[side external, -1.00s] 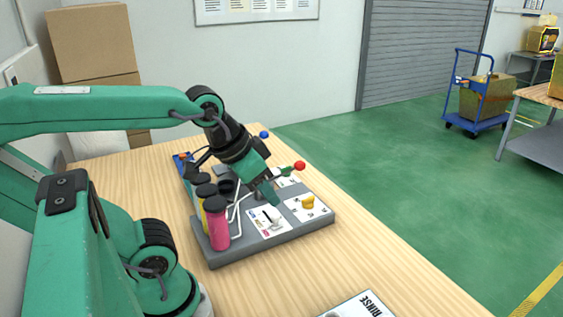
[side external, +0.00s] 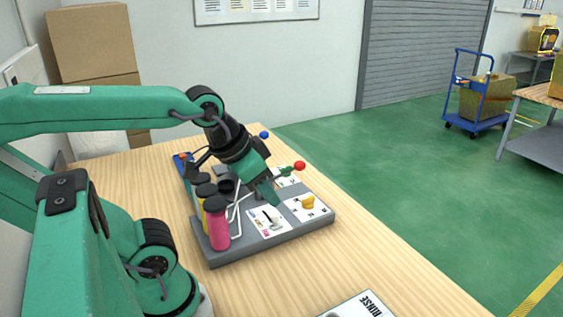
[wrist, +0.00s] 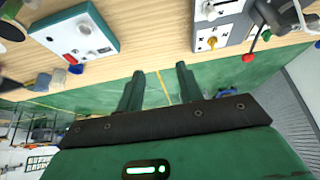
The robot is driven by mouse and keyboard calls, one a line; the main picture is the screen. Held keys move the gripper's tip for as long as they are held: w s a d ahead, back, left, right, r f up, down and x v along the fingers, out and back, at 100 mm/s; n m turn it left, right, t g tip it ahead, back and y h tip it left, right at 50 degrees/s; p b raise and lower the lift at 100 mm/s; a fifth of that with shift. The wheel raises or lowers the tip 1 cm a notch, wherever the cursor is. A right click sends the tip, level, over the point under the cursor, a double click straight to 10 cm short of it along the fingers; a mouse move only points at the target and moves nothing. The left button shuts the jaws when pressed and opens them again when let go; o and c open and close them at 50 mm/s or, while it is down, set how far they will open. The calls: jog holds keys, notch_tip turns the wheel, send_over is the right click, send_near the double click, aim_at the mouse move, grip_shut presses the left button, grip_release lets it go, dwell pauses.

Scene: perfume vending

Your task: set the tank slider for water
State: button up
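The slider panel (side external: 264,226) is a white plate with a dark slot and a small pale knob, near the front of the grey station (side external: 297,233). Its knob's exact setting and its labels are too small to read. In the wrist view a pale knob (wrist: 208,10) shows on the station at the top edge. My gripper (side external: 272,198) hangs over the station, just behind the slider panel in the side view; I cannot tell whether it touches anything. In the wrist view its two green fingers (wrist: 159,72) stand apart with nothing between them.
Pink (side external: 217,228), yellow and dark bottles stand along the station's left side. A RINSE-labelled item (side external: 362,305) lies at the front. Table to the right is clear.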

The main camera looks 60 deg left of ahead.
jog(key=shift+o, duration=0.2)
jog(key=shift+o, duration=0.6)
jog(key=m+g, duration=0.6)
jog(key=m, duration=0.3)
send_over(275, 214)
notch_tip(275, 214, down, 10)
jog(key=shift+f, duration=0.15)
jog(key=shift+f, duration=0.1)
jog(key=shift+f, duration=3.8)
